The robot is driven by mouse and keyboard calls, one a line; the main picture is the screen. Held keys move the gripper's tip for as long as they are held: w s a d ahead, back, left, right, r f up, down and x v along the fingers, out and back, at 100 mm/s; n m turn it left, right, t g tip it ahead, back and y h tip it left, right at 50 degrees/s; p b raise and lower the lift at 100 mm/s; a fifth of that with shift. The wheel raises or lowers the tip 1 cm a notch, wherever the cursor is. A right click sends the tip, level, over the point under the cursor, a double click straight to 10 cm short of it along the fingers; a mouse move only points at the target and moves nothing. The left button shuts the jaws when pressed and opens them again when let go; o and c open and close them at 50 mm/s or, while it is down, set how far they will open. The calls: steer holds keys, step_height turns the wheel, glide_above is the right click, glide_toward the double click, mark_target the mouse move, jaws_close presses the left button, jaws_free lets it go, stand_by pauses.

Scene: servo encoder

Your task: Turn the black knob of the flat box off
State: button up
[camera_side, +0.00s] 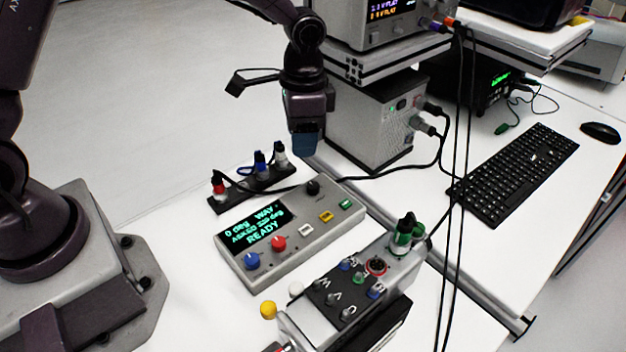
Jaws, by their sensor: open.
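The flat box (318,211) is a light grey control unit lying on the white table in the middle of the view. Its lit display reads READY in green. The black knob (313,187) stands at the box's far edge; which way its pointer faces is too small to tell. A blue knob (252,261) and a red knob (279,243) sit along its near side, with white, yellow and green buttons to their right. My gripper (305,150) points down above and behind the black knob, apart from it. It is open and empty, with dark blue fingers; the gap between them hardly shows.
A black strip with several plugs (259,164) stands behind the box, and a black cable runs past the knob. A grey instrument box (377,122) stands right of my gripper. A connector unit (352,290) lies in front. A keyboard (515,172) lies farther right.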

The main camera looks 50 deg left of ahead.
mark_target(313, 185)
steer(key=shift+m+t, duration=0.4)
steer(key=f, duration=0.4)
steer(key=w+f, duration=0.1)
steer(key=f, duration=0.3)
steer(key=w+f, duration=0.1)
steer(key=f, duration=0.3)
steer(key=shift+w+d+f, duration=0.1)
steer(key=shift+d, duration=0.05)
steer(key=c, duration=0.9)
